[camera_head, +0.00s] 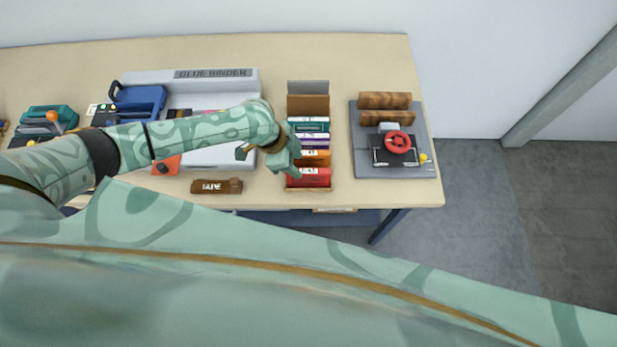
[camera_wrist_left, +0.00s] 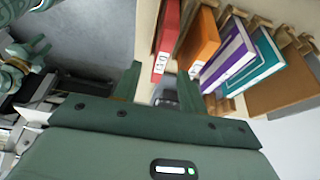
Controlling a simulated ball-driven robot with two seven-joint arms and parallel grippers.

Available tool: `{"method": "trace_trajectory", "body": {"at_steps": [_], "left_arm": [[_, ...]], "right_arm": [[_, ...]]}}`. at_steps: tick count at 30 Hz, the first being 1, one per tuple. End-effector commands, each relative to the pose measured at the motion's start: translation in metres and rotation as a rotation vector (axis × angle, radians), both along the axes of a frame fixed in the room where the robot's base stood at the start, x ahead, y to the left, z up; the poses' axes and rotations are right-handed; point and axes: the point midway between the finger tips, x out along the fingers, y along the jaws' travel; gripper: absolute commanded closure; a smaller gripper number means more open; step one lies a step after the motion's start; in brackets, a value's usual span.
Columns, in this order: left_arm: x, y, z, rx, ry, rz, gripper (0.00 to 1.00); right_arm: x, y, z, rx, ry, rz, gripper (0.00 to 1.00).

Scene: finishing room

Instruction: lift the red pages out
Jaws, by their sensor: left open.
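The red pages (camera_head: 315,178) stand at the front end of a wooden rack (camera_head: 308,190), in a row of coloured page blocks. In the left wrist view the red pages (camera_wrist_left: 167,42) show as a narrow upright slab with a white label. My left gripper (camera_head: 270,164) is open and empty, just left of the rack near the red and orange blocks. In its wrist view, the left gripper's fingers (camera_wrist_left: 158,84) are apart, with the red pages beyond the gap, not between them. A small teal claw-like part (camera_wrist_left: 28,50), possibly my right gripper, shows at the left edge.
Behind the red pages stand orange (camera_head: 316,158), purple and teal (camera_head: 309,125) blocks. A grey press with a red wheel (camera_head: 397,142) is right of the rack. A brown tape block (camera_head: 216,186) lies left, before the blue binder machine (camera_head: 222,74). The table's front edge is close.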

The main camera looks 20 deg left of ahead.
Motion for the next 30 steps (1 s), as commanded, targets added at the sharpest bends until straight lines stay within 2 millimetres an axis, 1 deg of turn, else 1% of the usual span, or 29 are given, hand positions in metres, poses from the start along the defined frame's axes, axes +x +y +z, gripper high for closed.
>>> {"method": "trace_trajectory", "body": {"at_steps": [5,10,13,15,30], "left_arm": [[0.002,-0.005,-0.014,0.0,0.0,0.001,0.58],[0.009,-0.015,-0.041,0.0,0.0,0.0,0.58],[0.01,-0.019,-0.051,0.0,0.0,0.0,0.58],[0.01,-0.02,-0.054,0.0,-0.001,-0.001,0.58],[0.01,-0.02,-0.056,0.0,-0.001,0.0,0.58]], "right_arm": [[0.0,0.001,-0.002,0.001,-0.001,0.0,0.64],[0.0,0.002,-0.007,0.002,0.0,-0.001,0.64],[0.0,0.002,-0.01,0.002,0.001,-0.001,0.64],[0.0,0.002,-0.01,0.002,0.001,-0.001,0.64],[0.0,0.001,-0.011,0.001,0.0,-0.002,0.64]]}}
